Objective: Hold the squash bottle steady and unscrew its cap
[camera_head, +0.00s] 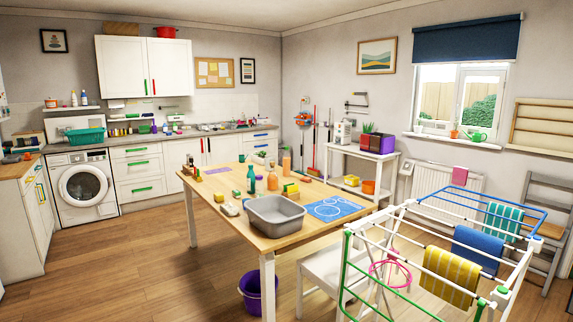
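An orange bottle (286,163) stands upright toward the back of the wooden table (222,206); it looks like the squash bottle, but it is too small to be sure. Its cap is too small to make out. Neither of my grippers is in view, and nothing is seen touching the bottles.
A grey basin (275,216) sits at the table's near edge, beside a blue mat (331,208). A white chair (325,273) and a drying rack (420,238) block the right side. The floor left of the table is clear.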

